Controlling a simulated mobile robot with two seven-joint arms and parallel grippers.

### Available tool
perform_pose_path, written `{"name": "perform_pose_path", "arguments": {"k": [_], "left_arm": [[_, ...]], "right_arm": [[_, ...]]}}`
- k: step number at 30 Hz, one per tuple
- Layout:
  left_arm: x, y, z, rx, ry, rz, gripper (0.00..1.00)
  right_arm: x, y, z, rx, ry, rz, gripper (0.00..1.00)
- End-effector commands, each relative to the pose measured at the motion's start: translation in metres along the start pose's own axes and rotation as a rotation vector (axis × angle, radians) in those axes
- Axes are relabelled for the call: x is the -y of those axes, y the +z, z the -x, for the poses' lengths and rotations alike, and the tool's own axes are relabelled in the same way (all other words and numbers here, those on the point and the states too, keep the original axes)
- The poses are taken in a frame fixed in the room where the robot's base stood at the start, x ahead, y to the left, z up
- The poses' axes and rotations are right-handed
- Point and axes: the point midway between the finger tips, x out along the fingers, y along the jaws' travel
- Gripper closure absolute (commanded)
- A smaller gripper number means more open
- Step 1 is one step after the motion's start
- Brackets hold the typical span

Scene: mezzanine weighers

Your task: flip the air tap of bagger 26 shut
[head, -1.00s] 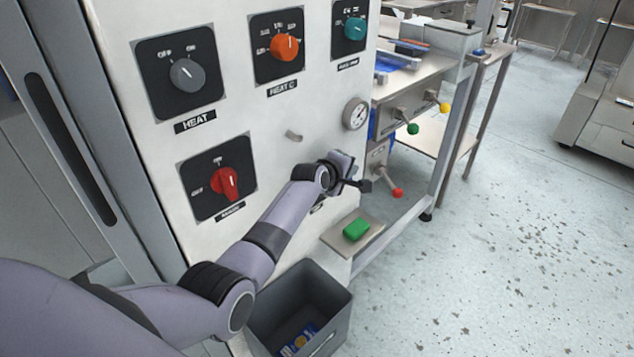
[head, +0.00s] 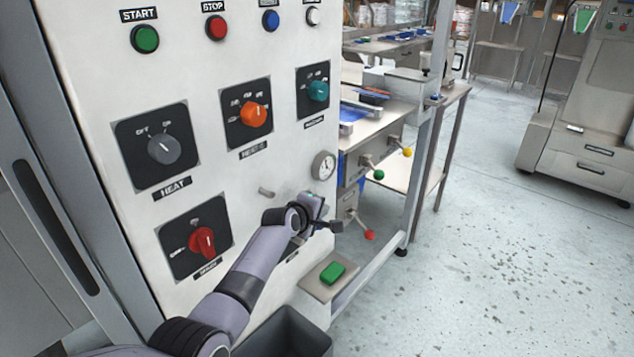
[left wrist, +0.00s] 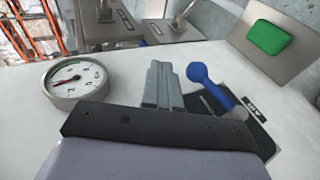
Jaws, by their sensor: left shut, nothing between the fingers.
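The air tap shows in the left wrist view as a blue lever (left wrist: 213,88) with a round knob, on a dark plate with a partly readable label. The lever lies slantwise across the white panel (head: 275,100). My left gripper (left wrist: 163,72) is shut and empty, with its grey fingers just left of the blue knob; I cannot tell whether they touch. In the head view my left gripper (head: 314,203) is at the lower right of the panel, and the tap is hidden behind it and my arm. No bagger number is readable. My right gripper is not in view.
A pressure gauge (head: 324,165) and a small grey stub (head: 267,192) are near my gripper. A green block (head: 333,273) lies on a small shelf below. A grey bin (head: 287,335) stands beneath. Levers with yellow (head: 407,152), green (head: 379,174) and red (head: 369,235) knobs stick out at right.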

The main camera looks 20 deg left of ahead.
Motion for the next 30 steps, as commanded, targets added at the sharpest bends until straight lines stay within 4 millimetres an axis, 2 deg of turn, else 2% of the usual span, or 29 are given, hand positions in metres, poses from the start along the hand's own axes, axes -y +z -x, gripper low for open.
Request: {"name": "perform_pose_path", "arguments": {"k": [10, 18, 30], "left_arm": [[-0.036, 0.004, 0.038, 0.001, 0.002, 0.002, 1.00], [-0.059, 0.005, 0.062, 0.001, 0.002, 0.001, 1.00], [-0.067, 0.006, 0.072, 0.000, -0.001, 0.001, 1.00]], "right_arm": [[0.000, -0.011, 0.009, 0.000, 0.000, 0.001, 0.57], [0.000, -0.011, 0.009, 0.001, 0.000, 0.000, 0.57], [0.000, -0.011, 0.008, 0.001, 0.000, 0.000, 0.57]]}}
